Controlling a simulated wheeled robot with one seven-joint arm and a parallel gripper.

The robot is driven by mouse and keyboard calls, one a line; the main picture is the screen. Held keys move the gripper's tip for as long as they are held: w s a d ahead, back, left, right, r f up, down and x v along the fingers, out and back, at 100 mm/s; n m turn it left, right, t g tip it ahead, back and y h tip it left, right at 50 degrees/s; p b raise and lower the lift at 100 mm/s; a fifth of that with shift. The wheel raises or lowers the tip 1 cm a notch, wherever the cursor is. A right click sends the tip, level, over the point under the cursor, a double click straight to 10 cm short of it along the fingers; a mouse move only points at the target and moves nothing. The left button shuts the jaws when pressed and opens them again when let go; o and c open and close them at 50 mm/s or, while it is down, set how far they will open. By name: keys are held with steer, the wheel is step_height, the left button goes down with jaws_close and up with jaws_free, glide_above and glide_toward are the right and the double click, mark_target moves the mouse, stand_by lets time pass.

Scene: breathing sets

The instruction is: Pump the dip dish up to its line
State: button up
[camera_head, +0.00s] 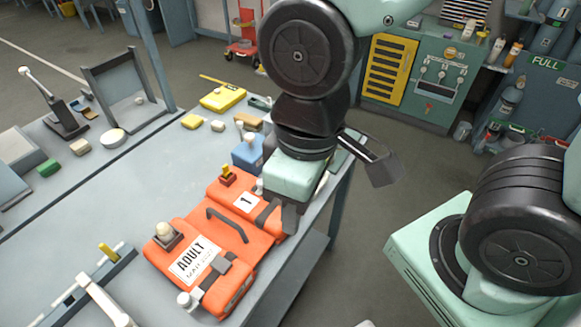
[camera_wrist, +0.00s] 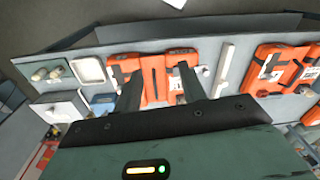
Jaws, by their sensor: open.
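A shallow white dish (camera_wrist: 88,70) shows on the table in the wrist view, left of my gripper. It may be the dip dish, but I cannot read a line or a level in it. A blue box (camera_head: 247,152) with a pale knob on top stands behind the orange cases in the head view; it may be the pump. My gripper (camera_head: 277,222) is open and empty, pointing down above the orange case marked 1 (camera_head: 246,201). Its two fingers (camera_wrist: 150,72) stand apart in the wrist view.
A second orange case marked ADULT (camera_head: 196,258) lies at the front, with a handle and knob. Yellow and tan blocks (camera_head: 222,98) lie at the back of the table. A rail with a lever (camera_head: 95,285) is at front left. The table's middle left is clear.

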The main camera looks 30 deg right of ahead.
jaws_close()
stand_by(1.8)
